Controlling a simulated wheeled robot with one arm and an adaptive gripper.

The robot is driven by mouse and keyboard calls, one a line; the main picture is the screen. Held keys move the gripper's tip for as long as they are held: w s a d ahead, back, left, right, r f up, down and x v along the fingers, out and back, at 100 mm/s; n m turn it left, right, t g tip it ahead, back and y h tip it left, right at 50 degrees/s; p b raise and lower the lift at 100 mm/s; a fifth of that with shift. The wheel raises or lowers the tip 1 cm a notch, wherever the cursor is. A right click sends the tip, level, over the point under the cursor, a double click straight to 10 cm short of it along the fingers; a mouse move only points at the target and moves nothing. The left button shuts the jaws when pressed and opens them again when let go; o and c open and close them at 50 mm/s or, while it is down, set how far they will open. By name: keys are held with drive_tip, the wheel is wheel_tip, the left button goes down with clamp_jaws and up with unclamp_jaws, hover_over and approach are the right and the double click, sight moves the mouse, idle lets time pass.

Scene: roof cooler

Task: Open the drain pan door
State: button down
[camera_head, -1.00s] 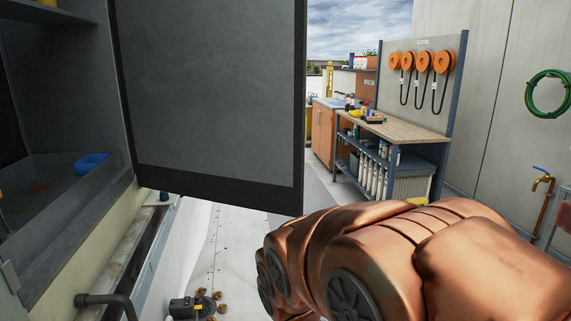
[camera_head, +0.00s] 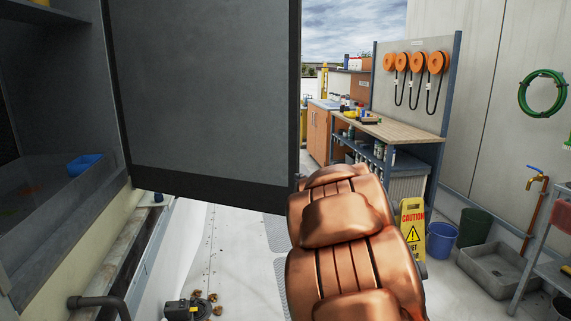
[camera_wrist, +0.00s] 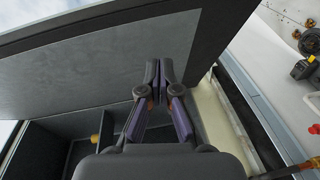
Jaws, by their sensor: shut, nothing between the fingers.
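The drain pan door (camera_head: 205,90), a dark grey panel with a black border, stands swung out from the cooler (camera_head: 65,95). Part of the dark interior shows to its left. In the wrist view a large grey panel, which looks like the same door (camera_wrist: 120,62), slants across the top. My gripper (camera_wrist: 158,72) is shut and empty, with its fingertips in front of the panel's face. Whether they touch it, I cannot tell. In the head view my gripper is hidden; my copper arm stands just right of the door's lower corner.
A blue item (camera_head: 84,165) lies inside the cooler. A dark pipe (camera_head: 95,301) sticks out below it. A small machine (camera_head: 180,310) and brown clumps sit on the floor. A yellow caution sign (camera_head: 412,238), buckets and a workbench (camera_head: 395,130) stand to the right.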

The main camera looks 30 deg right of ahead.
drive_tip(key=w+n+t+y, duration=0.1)
drive_tip(key=n+t+y, duration=0.1)
drive_tip(key=n, duration=0.1)
drive_tip(key=p, duration=0.1)
approach(281, 158)
drive_tip(key=w+a, duration=0.2)
drive_tip(key=w, duration=0.2)
drive_tip(key=shift+w+d+r+p, duration=0.1)
drive_tip(key=shift+w+d+p, duration=0.25)
drive_tip(key=shift+d, duration=0.25)
drive_tip(key=shift+w+d, duration=0.7)
drive_tip(key=shift+d, duration=0.1)
drive_tip(key=shift+w+p, duration=0.1)
drive_tip(key=shift+p, duration=0.2)
